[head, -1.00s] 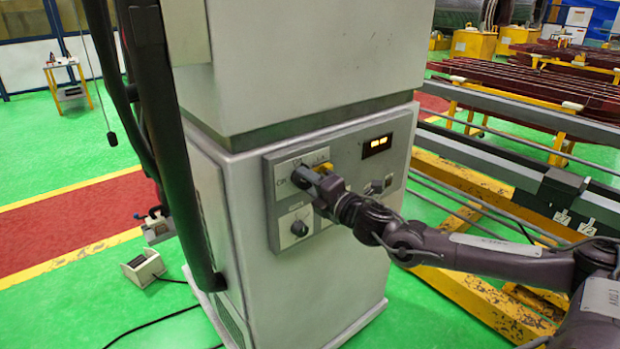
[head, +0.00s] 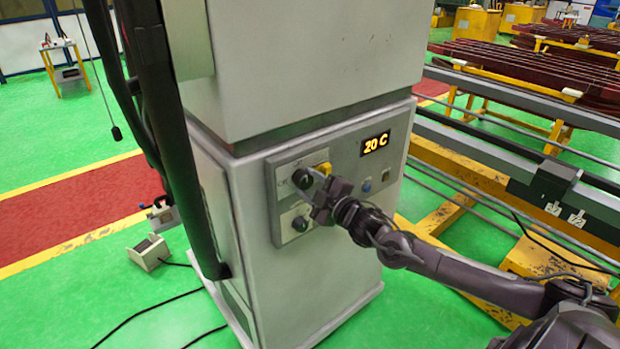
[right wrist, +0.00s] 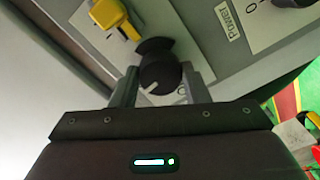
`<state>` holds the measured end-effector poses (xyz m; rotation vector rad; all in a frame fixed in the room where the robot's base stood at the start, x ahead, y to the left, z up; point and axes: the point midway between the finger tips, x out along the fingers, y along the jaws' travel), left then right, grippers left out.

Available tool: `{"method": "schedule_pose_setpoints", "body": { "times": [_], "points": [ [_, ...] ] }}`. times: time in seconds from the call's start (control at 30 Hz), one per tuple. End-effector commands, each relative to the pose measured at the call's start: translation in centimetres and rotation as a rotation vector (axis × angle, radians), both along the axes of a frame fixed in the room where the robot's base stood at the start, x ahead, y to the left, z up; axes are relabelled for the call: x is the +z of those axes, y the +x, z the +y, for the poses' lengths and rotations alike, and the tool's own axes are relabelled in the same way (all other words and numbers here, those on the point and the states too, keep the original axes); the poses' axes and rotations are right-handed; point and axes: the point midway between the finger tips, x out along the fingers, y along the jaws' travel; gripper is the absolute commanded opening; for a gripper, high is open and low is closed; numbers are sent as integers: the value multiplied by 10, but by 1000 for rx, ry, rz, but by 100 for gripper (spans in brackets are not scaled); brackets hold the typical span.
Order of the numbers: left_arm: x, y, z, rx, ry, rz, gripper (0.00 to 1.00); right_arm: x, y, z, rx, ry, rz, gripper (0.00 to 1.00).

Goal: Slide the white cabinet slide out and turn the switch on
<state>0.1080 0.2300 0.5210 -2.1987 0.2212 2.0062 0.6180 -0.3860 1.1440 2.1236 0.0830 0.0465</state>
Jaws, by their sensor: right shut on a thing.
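The white cabinet (head: 285,280) stands upright in the middle of the head view, with a grey control panel (head: 345,200) on its front. A black rotary switch (head: 302,179) is at the panel's upper left. It also shows in the right wrist view (right wrist: 158,74), with a white pointer mark. My right gripper (head: 317,180) is shut on this switch, with one finger on each side of it (right wrist: 160,88). A yellow switch part (right wrist: 113,18) sits beside the knob. The display (head: 376,143) is lit and reads "20 C". My left gripper is not in view.
A lower black knob (head: 300,223) sits below the held switch. A blue button (head: 366,186) is farther right on the panel. A yellow frame with grey rails (head: 480,170) stands to the right. A small box (head: 149,251) and cables lie on the green floor at left.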

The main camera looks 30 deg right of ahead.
Motion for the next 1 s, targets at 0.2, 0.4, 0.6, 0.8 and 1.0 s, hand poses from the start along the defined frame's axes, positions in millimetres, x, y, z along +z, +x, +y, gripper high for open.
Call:
{"method": "schedule_pose_setpoints", "body": {
  "times": [0.2, 0.4, 0.6, 0.8, 1.0],
  "points": [
    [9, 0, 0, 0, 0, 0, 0, -1, 0, 0, 0, 92, 11, 19],
    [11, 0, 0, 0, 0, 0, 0, -2, 0, 1, 1, 129, 14, 19],
    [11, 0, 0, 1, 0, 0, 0, -2, 0, 1, 1, 137, 14, 19],
    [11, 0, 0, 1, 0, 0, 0, -2, 0, 1, 1, 137, 15, 19],
    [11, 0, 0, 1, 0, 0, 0, -2, 0, 1, 1, 136, 14, 62]
  ]
}}
